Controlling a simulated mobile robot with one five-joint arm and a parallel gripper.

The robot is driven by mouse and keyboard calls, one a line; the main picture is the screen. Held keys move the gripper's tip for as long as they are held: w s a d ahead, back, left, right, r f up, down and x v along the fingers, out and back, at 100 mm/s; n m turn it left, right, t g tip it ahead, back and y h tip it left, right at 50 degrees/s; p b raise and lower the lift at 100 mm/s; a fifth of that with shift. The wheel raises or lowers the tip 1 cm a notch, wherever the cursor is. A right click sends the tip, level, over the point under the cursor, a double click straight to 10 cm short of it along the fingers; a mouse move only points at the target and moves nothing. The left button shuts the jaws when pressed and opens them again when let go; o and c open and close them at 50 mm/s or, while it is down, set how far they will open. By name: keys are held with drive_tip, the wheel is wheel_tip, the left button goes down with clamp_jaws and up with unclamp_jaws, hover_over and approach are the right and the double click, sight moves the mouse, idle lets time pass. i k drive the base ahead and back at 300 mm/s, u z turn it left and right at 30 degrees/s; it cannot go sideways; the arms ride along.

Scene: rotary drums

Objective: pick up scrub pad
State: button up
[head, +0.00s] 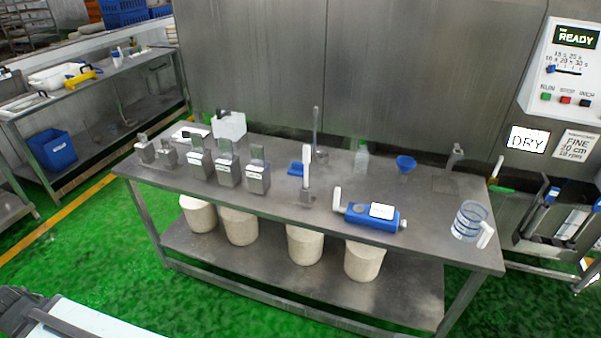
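No object is clearly recognisable as the scrub pad at this size. A small blue piece (296,169) lies near the middle of the steel table (330,232), behind a white upright handle (307,168). A flat dark grey square (445,185) lies at the table's right rear. I cannot tell whether either is the pad. My gripper is not in view.
Several lidded metal containers (228,172) stand on the table's left half. A blue tool with a white label (372,216), a clear blue-ringed jug (467,221), a blue funnel (405,164) and a bottle (361,158) stand right. Green floor (100,268) is open in front.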

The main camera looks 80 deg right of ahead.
sight(297, 169)
drive_tip(key=z, duration=1.35)
drive_tip(key=i, duration=0.7)
drive_tip(key=z, duration=0.05)
